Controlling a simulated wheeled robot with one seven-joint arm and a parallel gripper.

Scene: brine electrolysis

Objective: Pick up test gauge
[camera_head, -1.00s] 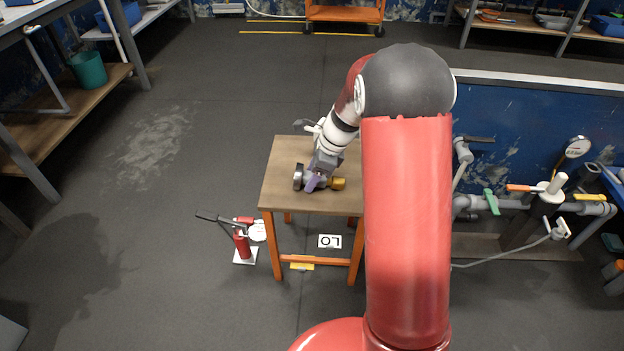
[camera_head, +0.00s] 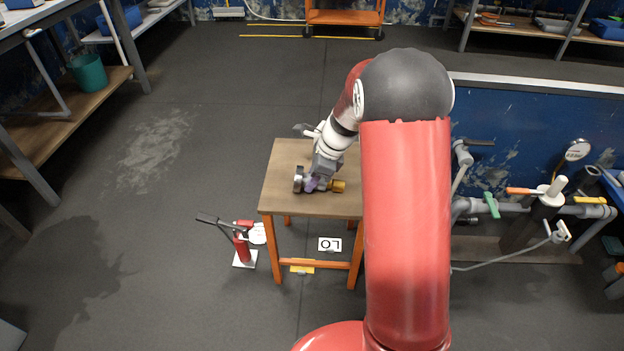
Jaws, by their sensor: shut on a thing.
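The test gauge (camera_head: 299,180) is a small round dark-and-silver dial with a brass-coloured end (camera_head: 338,186). It is at the top of a small wooden table with orange legs. My gripper (camera_head: 317,184) reaches down from above and is shut on the gauge between its dial and its brass end. The fingers hide the middle of the gauge. I cannot tell whether the gauge touches the tabletop.
The small table (camera_head: 283,207) has bare top around the gauge. A red hand pump (camera_head: 242,246) stands on the floor to its left. Pipes with valves (camera_head: 490,205) and another dial gauge (camera_head: 578,150) stand to the right. Open floor lies left and behind.

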